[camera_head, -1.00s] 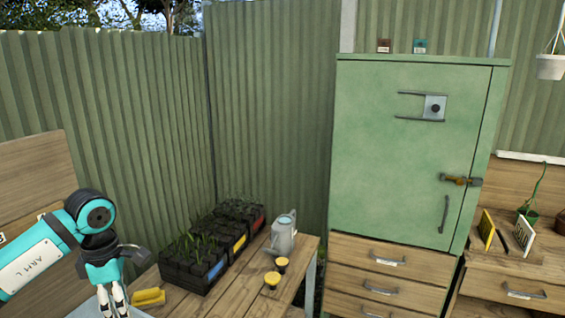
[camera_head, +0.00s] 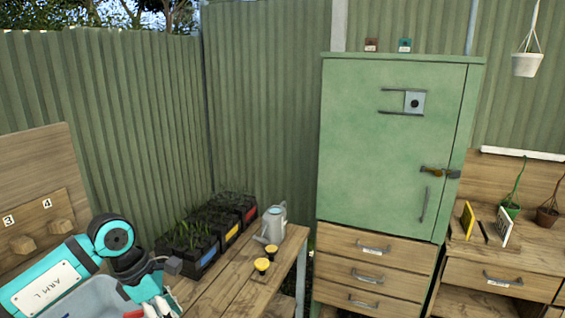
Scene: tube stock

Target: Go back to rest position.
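My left arm comes in from the lower left in the head view, over the left end of the wooden table. My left gripper (camera_head: 167,305) points down and toward the lower right, above a grey tub (camera_head: 92,297). Its fingertips are near the bottom edge of the picture, and I cannot tell whether they are open or shut. My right gripper is not in view.
Black planters (camera_head: 189,253) with seedlings, a grey watering can (camera_head: 271,226) and two yellow-topped items (camera_head: 262,265) stand on the wooden table (camera_head: 222,289). A green cabinet (camera_head: 385,155) stands on wooden drawers (camera_head: 372,268). A bench (camera_head: 520,248) with books and pots is at right.

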